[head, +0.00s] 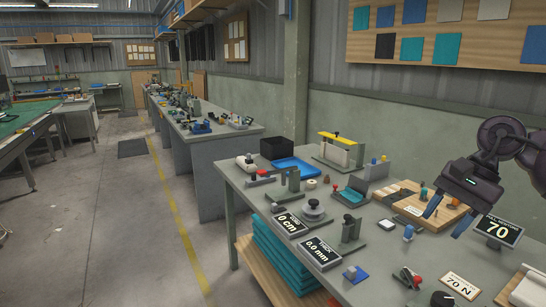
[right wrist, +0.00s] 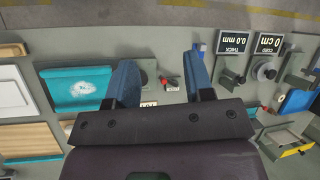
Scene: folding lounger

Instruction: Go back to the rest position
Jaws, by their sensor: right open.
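My right gripper (head: 448,214) hangs above the right part of the grey workbench (head: 262,190), with its two blue fingers pointing down. The fingers are apart and nothing shows between them. In the right wrist view the same gripper (right wrist: 163,72) is open above the bench top, with a small red-tipped part lying on the bench in line with the gap. My left gripper is not in either view.
Below the right gripper stand a "70" display (head: 499,230), a wooden board (head: 415,203) and a "70 N" card (head: 461,286). The "0 cm" display (head: 288,224) and "0.0 mm" display (head: 320,253) stand near the front edge. The floor (head: 120,220) left of the bench is clear.

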